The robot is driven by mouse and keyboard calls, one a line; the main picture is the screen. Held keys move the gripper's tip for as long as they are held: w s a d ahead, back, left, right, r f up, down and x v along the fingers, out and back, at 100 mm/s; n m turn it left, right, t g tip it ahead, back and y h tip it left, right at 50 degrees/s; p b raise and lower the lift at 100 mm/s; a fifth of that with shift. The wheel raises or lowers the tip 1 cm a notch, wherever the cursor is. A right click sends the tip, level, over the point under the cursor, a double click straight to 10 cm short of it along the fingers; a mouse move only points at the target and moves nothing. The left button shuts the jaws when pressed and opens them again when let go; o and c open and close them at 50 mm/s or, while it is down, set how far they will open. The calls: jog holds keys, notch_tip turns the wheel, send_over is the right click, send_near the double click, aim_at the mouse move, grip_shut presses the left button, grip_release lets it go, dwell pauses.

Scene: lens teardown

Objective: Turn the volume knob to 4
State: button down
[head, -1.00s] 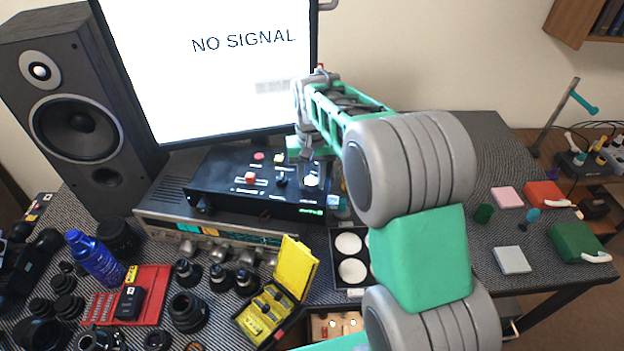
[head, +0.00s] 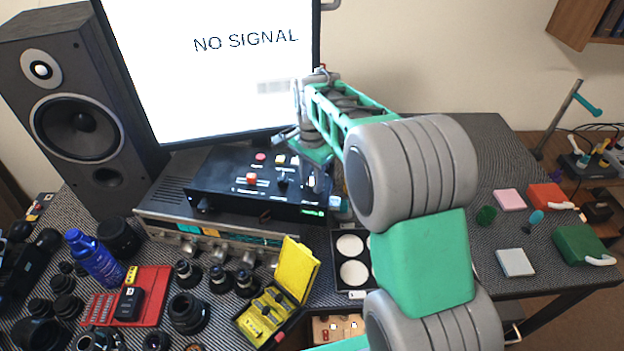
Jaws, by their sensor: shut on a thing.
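The black control box (head: 228,190) sits on top of the silver receiver, below the screen. It carries a red button (head: 251,179), a small black knob (head: 283,181) and, towards its right end, a pale round dial area mostly covered by my gripper. My gripper (head: 316,180) reaches down onto that right end from above and is shut on a knob there, which I take to be the volume knob. The fingers and hand hide the knob, so its pointer and scale numbers cannot be read.
The monitor (head: 215,75) showing NO SIGNAL stands close behind the box. A speaker (head: 80,110) is at left. The silver receiver (head: 160,229) lies underneath. Lens parts, a yellow case (head: 297,268) and a dark tray (head: 340,280) crowd the front.

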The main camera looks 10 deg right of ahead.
aim_at(311, 182)
jog(key=shift+m, duration=0.7)
jog(key=c, duration=1)
grip_release()
jog(key=shift+o, duration=0.2)
notch_tip(311, 182, up, 8)
jog(key=shift+f+b, duration=0.1)
jog(key=shift+b, duration=0.5)
jog(key=s+f+n+t, duration=0.2)
jog(key=s+n, duration=0.4)
jog(key=s, duration=0.4)
jog(key=s+f+n+t, duration=0.1)
jog(key=s+n, duration=0.6)
jog(key=s, duration=0.3)
jog(key=shift+d+f+n+t, duration=0.15)
jog(key=shift+f+n+t, duration=0.15)
jog(key=shift+f+t, duration=0.1)
